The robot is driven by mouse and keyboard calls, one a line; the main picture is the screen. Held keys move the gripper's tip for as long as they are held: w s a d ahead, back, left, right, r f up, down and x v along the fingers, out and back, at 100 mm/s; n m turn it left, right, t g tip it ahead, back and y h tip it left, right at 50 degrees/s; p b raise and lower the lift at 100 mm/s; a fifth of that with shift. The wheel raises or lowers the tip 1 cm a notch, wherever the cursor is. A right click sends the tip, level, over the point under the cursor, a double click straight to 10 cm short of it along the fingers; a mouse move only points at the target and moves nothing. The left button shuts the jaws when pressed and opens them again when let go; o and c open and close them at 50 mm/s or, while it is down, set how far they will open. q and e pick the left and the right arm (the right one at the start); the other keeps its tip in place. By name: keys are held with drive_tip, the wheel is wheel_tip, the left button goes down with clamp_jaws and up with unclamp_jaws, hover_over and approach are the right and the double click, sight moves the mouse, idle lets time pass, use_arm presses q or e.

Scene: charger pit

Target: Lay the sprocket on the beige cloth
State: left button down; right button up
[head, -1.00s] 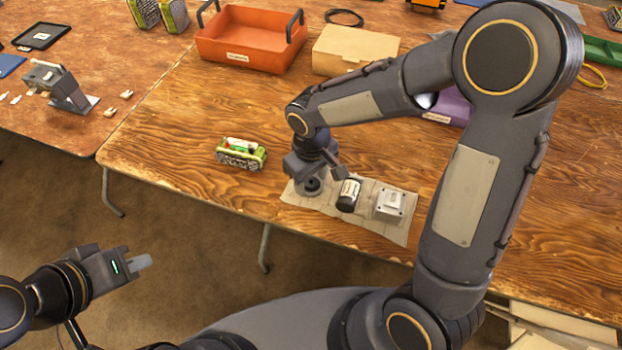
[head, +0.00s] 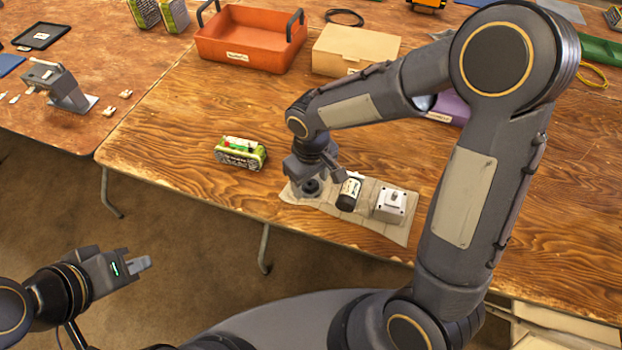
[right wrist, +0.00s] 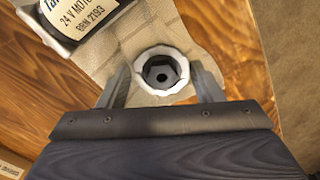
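In the right wrist view the sprocket (right wrist: 165,72) shows a pale, lit rim and a dark centre bore. My right gripper (head: 316,178) is open, with one finger on each side of the sprocket; in the right wrist view its fingers (right wrist: 164,84) appear spread wider than the ring. My left gripper (head: 145,263) is away from the table, over the floor, its fingers together and empty.
A black motor (head: 349,192) and a light grey block (head: 391,206) stand on the cloth right of the sprocket. An orange tray (head: 250,40) and a beige box (head: 355,48) are at the back.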

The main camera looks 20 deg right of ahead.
drive_tip(key=shift+s+d+f, duration=0.1)
drive_tip(key=shift+s+f, duration=0.15)
drive_tip(key=shift+s, duration=0.05)
drive_tip(key=shift+r+p, duration=0.35)
drive_tip(key=shift+p, duration=0.1)
wheel_tip(320, 180, up, 12)
drive_tip(key=p, duration=0.2)
drive_tip(key=s+d+r+m+t+y, duration=0.1)
drive_tip(key=s+d+m+t+y, duration=0.1)
drive_tip(key=s, duration=0.6)
drive_tip(key=s+d+r+m+t+y, duration=0.1)
drive_tip(key=s+d+r+m+t, duration=0.1)
drive_tip(key=s+d+m, duration=0.3)
drive_tip(key=shift+s+d+r+t+y, duration=0.35)
drive_tip(key=shift+s+d+t, duration=0.35)
drive_tip(key=shift+s+d, duration=0.55)
drive_tip(key=shift+s+a, duration=0.15)
drive_tip(key=shift+a, duration=0.05)
